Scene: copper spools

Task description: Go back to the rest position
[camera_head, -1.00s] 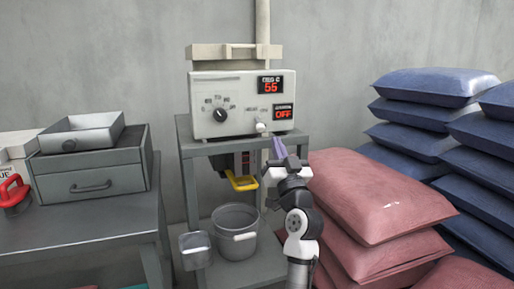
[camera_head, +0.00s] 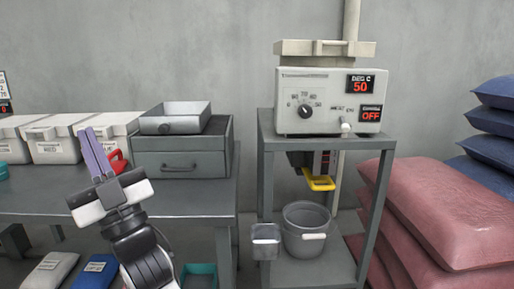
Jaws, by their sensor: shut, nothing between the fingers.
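My gripper (camera_head: 96,154) is at the left of the head view, in front of the grey table. Its two purple fingers are together and point upward, with nothing between them. It is apart from the control unit. The white control unit (camera_head: 330,100) stands on a grey stand at the right of centre. Its upper red display (camera_head: 360,84) reads 50, and the lower display (camera_head: 370,114) reads OFF. Part of a red object (camera_head: 118,161) shows behind my gripper.
A grey drawer box (camera_head: 182,150) with an open tray (camera_head: 175,118) on top stands on the table (camera_head: 190,205). White bins (camera_head: 52,138) are at the left. A bucket (camera_head: 306,230) is on the stand's lower shelf. Red sacks (camera_head: 435,205) and blue sacks (camera_head: 495,150) are stacked right.

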